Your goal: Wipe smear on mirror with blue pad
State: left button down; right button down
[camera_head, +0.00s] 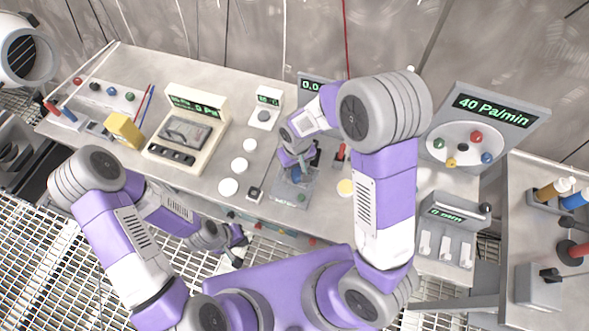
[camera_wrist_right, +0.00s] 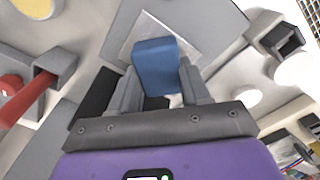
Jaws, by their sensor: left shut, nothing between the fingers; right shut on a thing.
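The blue pad (camera_wrist_right: 156,66) is between the fingers of my right gripper (camera_wrist_right: 160,88) in the right wrist view. In the head view, the pad (camera_head: 296,174) shows as a small blue patch below my right gripper (camera_head: 297,163). A flat grey panel (camera_head: 289,193), which appears to hold the mirror, lies under the pad; its frame also shows in the wrist view (camera_wrist_right: 208,30). I cannot tell whether the pad touches it. The smear cannot be made out; the pad and gripper cover part of the panel. My left gripper (camera_head: 238,247) is shut and empty, low before the console's front edge.
A red-handled switch (camera_head: 341,152) and a yellow button (camera_head: 345,187) stand right of the panel. White round buttons (camera_head: 229,187) and a small black switch (camera_head: 254,193) are left of it. A cream gauge box (camera_head: 187,130) and yellow block (camera_head: 124,130) stand further left.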

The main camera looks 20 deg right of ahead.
aim_at(293, 176)
jog(key=shift+w+d, duration=0.35)
jog(key=shift+d, duration=0.05)
jog(key=shift+s+a, duration=0.45)
jog(key=shift+s, duration=0.15)
jog(key=shift+s+a, duration=0.65)
jog(key=shift+s, duration=0.25)
jog(key=shift+r, duration=0.1)
jog(key=shift+r, duration=0.1)
jog(key=shift+r+p, duration=2.35)
jog(key=shift+r, duration=0.55)
jog(key=shift+r+p, duration=1.25)
jog(key=shift+r, duration=0.3)
